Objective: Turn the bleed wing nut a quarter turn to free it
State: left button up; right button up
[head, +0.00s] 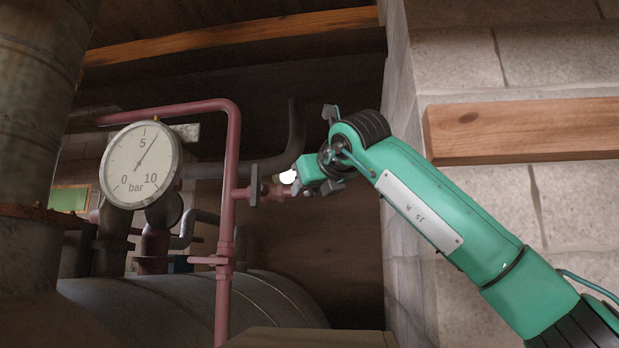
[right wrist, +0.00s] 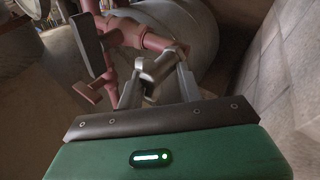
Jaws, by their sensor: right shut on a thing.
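The bleed wing nut (right wrist: 157,70) is a small grey metal piece at the end of a short red pipe branch (right wrist: 160,43), seen in the right wrist view. My right gripper (right wrist: 161,62) is shut on it, one finger on each side, and the nut looks tilted between them. In the head view my right gripper (head: 284,190) reaches in from the right to the end of the red branch (head: 244,193). The nut itself is mostly hidden there by the gripper. My left gripper is not in view.
A round gauge (head: 140,165) in bar, its needle a little past 5, stands left of the upright red pipe (head: 233,140). A large grey tank (head: 180,305) lies below. A stone wall (head: 535,60) with a wooden beam (head: 525,137) is close on the right.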

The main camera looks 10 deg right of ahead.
jog(key=n+g+p, duration=0.1)
jog(key=n+h+p, duration=0.1)
jog(key=p, duration=0.1)
jog(key=r+n+g+h+p, duration=0.1)
jog(key=p, duration=0.1)
jog(key=shift+r+n+g, duration=0.1)
jog(key=shift+n+g, duration=0.2)
jog(key=shift+n, duration=0.1)
jog(key=shift+n+g+h+p, duration=0.4)
jog(key=shift+n+h+p, duration=0.1)
jog(key=shift+p, duration=0.3)
jog(key=shift+a+n+g+h, duration=0.1)
jog(key=shift+n+g+h, duration=0.4)
jog(key=shift+n+h, duration=0.25)
jog(key=n+h, duration=0.1)
jog(key=n+g+h, duration=0.1)
jog(key=shift+a+r+n+h, duration=0.1)
jog(key=shift+a+n+h, duration=0.05)
jog(key=shift+n+h, duration=0.15)
jog(key=o, duration=0.9)
jog(key=shift+w, duration=0.1)
jog(key=shift+o, duration=0.3)
jog(key=shift+w, duration=0.1)
